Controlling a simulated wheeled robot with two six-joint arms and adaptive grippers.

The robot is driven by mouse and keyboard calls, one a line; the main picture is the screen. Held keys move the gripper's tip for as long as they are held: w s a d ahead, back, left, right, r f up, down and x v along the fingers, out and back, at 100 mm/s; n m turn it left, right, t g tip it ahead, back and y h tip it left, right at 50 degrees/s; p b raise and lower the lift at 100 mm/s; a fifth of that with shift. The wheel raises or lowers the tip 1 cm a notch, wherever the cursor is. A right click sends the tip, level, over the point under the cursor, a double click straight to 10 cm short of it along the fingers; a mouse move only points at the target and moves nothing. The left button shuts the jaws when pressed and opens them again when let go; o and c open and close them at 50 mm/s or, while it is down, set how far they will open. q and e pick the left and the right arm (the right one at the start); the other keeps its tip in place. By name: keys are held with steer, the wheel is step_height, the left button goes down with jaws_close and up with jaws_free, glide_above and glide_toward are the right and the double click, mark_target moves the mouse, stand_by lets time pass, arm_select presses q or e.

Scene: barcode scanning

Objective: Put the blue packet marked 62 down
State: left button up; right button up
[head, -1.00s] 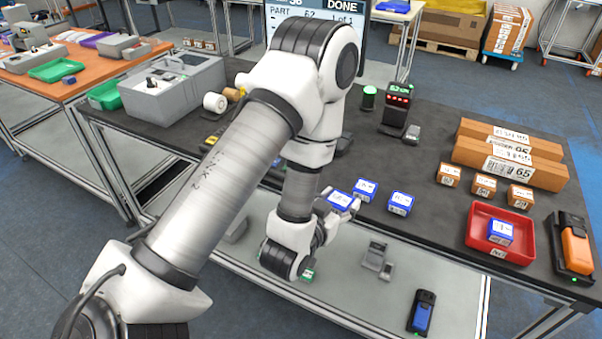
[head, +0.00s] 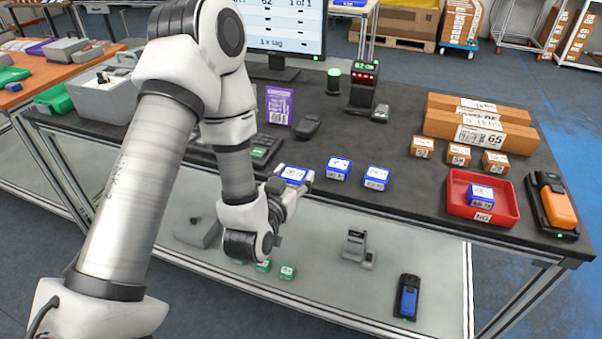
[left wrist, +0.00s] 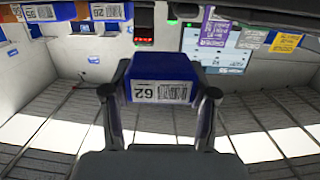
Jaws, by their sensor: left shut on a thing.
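In the head view the left gripper (head: 296,184) is shut on this blue packet (head: 294,174) near the front edge of the dark table (head: 400,205). Two similar blue packets stand to its right, a nearer one (head: 338,168) and a farther one (head: 376,177). Whether the held packet touches the table cannot be told. My right gripper is not in view.
A red tray (head: 455,208) marked NG holds a blue packet (head: 480,195). Several small orange boxes (head: 458,155) and long brown boxes (head: 470,133) stand behind. A scanner stand (head: 362,90), a purple packet (head: 279,105) and a monitor (head: 290,28) are at the back.

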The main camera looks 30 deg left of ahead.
arm_select(q)
steer(key=shift+w+a+f+b, duration=0.1)
steer(key=shift+w+a+b, duration=0.3)
steer(key=shift+w+b, duration=0.15)
steer(key=shift+w+a+b, duration=0.35)
steer(key=shift+w+b, duration=0.05)
steer(key=shift+w, duration=0.2)
steer(key=p, duration=0.2)
glide_above(301, 164)
steer(key=shift+w+a+f, duration=0.1)
steer(key=shift+a+f, duration=0.05)
steer(key=shift+f, duration=0.15)
steer(key=shift+s+f, duration=0.2)
steer(key=shift+f, duration=0.95)
steer(key=shift+w+f+p, duration=0.1)
steer(key=shift+f+p, duration=0.3)
steer(key=shift+f, duration=0.2)
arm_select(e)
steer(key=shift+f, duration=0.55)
arm_select(q)
steer(key=o, duration=1.3)
steer(key=shift+f, duration=0.15)
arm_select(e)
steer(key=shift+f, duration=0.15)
